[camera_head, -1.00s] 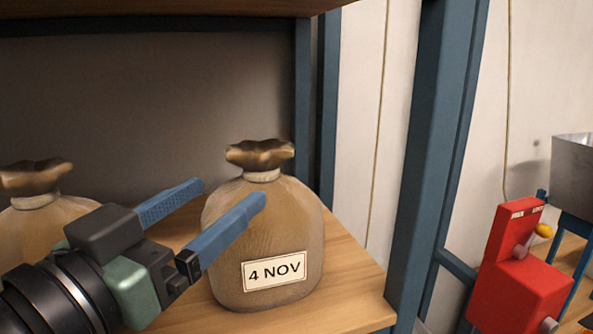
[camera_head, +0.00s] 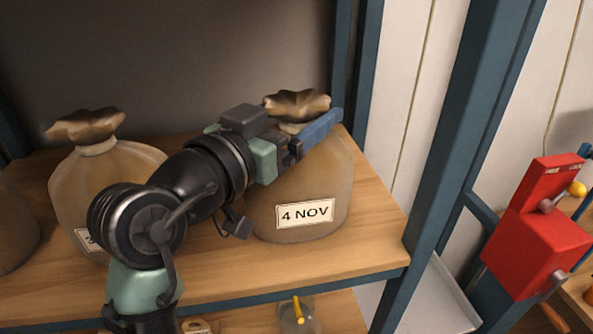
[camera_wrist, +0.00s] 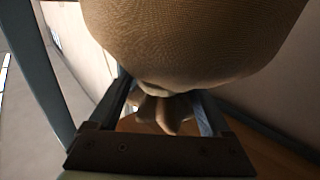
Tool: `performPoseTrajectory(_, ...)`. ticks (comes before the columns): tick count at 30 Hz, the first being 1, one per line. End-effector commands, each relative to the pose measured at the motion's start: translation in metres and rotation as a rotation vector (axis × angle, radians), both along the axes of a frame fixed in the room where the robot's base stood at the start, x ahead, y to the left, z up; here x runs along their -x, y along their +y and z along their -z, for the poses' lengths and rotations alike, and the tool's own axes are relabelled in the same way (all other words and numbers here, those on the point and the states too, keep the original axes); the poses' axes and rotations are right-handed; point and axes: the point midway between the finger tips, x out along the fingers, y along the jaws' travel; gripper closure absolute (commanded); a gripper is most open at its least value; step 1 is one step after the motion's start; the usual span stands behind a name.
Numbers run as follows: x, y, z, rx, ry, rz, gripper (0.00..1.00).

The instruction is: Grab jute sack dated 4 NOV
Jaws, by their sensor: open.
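The jute sack dated 4 NOV (camera_head: 330,185) stands upright at the right end of the wooden shelf, its label facing front. My gripper (camera_head: 322,126) is at its tied neck, just under the ruffled top. One blue finger shows in front of the sack; the other is hidden in the head view. In the wrist view the sack's body (camera_wrist: 195,40) fills the top, and its neck and ruffled top lie between the two spread fingers (camera_wrist: 163,95). The gripper is open around the neck; I cannot tell whether either finger touches it.
A second sack (camera_head: 125,170) stands to the left, its label mostly hidden by my arm. Part of another sack (camera_head: 15,230) shows at the left edge. A blue shelf post (camera_head: 437,150) rises close on the right. A red machine (camera_head: 538,235) stands beyond it.

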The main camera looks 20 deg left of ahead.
Motion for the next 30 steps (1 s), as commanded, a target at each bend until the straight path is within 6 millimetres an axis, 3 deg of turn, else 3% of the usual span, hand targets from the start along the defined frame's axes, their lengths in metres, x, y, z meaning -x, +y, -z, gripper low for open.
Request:
performPoseTrajectory(4,-0.018,-0.004,-0.002,0.002,0.001,0.001,0.18)
performPoseTrajectory(12,-0.021,-0.004,0.000,-0.001,-0.001,-0.001,0.18)
performPoseTrajectory(26,-0.021,-0.004,-0.001,0.000,-0.001,0.000,0.99)
performPoseTrajectory(30,-0.021,-0.004,-0.001,0.000,-0.001,0.000,1.00)
